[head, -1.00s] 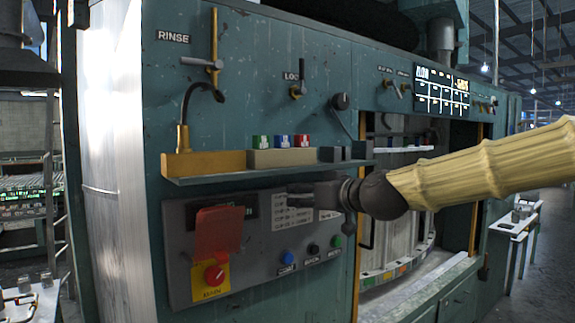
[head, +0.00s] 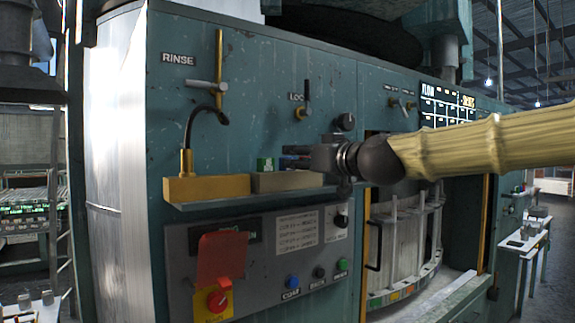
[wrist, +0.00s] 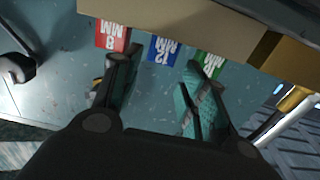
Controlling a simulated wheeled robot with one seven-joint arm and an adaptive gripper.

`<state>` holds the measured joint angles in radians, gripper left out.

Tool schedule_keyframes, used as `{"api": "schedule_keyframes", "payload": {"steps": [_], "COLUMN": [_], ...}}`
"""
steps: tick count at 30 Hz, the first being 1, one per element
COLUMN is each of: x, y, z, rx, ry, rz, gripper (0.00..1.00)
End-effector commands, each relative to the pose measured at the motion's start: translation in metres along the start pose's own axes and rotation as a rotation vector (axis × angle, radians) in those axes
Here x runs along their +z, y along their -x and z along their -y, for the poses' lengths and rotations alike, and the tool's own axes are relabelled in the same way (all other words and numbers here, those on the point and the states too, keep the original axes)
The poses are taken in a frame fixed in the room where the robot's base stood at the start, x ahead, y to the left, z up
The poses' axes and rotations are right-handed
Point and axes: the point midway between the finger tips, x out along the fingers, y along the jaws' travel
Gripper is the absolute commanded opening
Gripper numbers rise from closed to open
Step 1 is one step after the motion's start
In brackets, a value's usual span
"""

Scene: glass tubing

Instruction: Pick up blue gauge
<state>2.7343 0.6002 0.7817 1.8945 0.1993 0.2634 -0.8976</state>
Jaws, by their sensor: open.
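The blue gauge (wrist: 163,48), marked 12 MM, stands in a beige holder (wrist: 185,20) between the red gauge (wrist: 112,37) and the green gauge (wrist: 208,63). My gripper (wrist: 163,72) is open and empty, with the blue gauge just ahead, between the lines of its two fingers. In the wrist view the gauges appear upside down. In the head view my gripper (head: 296,157) is at the shelf, close above the holder (head: 288,181). There the green gauge (head: 264,164) shows left of the fingers, while the blue and red gauges are hidden behind my gripper.
The holder sits on a narrow shelf (head: 240,198) on the teal machine front. A brass block (head: 205,189) with a bent hose stands left of it. A control panel (head: 180,260) with a red cover (head: 222,255) lies below. Levers and knobs stick out above.

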Motion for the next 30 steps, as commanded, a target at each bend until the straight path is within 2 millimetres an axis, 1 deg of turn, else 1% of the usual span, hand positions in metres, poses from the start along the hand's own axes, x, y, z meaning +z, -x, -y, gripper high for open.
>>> {"api": "schedule_keyframes", "payload": {"steps": [8, 21, 25, 30], "x": [0.001, 0.004, 0.004, 0.005], "y": [-0.013, -0.05, -0.054, -0.055], "z": [0.0, -0.001, -0.002, -0.002], "rx": [-0.003, -0.003, -0.002, -0.002], "ry": [-0.001, -0.001, 0.0, 0.0], "rz": [0.003, 0.003, 0.001, 0.001], "gripper": [0.43, 0.43, 0.43, 0.43]}}
